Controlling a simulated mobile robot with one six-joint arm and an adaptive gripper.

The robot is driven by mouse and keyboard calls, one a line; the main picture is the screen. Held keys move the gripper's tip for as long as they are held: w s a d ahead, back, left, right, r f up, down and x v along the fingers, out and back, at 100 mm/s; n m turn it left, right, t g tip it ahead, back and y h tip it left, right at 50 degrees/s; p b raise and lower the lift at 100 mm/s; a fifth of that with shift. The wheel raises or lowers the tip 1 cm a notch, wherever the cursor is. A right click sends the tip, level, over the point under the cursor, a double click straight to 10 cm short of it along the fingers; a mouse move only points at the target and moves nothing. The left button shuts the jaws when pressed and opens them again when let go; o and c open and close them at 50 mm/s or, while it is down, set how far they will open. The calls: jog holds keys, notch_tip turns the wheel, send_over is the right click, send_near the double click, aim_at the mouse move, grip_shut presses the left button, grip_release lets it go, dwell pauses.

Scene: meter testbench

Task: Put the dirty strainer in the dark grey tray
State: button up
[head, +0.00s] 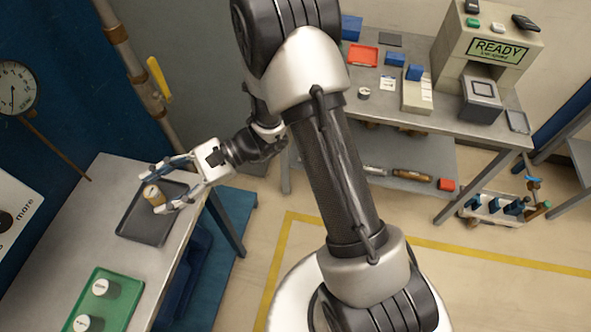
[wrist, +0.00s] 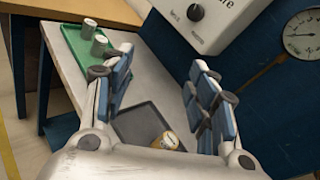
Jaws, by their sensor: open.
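The dirty strainer (head: 153,194), a small tan-brown cylinder with a pale top, stands in the dark grey tray (head: 149,229) on the left bench. My gripper (head: 152,187) is open, with its fingers spread to either side of the strainer. In the wrist view the strainer (wrist: 169,140) sits in the dark grey tray (wrist: 136,124), low between the open fingers of my gripper (wrist: 163,82). I see no finger clearly touching it. The strainer's lower part is partly hidden in the wrist view by my gripper body.
A green tray (head: 111,309) with white-topped cylinders (head: 106,288) lies on the same bench, nearer the front. A dial gauge (head: 16,87) is on the blue wall beside it. A second bench (head: 405,112) at the back right carries a READY machine (head: 490,48) and small parts.

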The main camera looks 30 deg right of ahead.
jog(key=s+d+r+n+g+h, duration=0.1)
jog(key=s+d+r+n+h, duration=0.3)
jog(key=s+n, duration=0.15)
jog(key=s+d+r+n+g+h, duration=0.2)
jog(key=s+d+r+n+h, duration=0.15)
jog(key=s, duration=0.35)
jog(key=s+d+r+n+t+h, duration=0.2)
jog(key=d+r+t+h, duration=0.1)
jog(key=d, duration=0.4)
jog(key=s+d+r+n+t+h, duration=0.2)
jog(key=d+t+h, duration=0.3)
jog(key=d, duration=0.3)
jog(key=shift+s+d+r+n+h, duration=0.3)
jog(key=shift+r+n+h, duration=0.1)
jog(key=shift+r+h, duration=0.1)
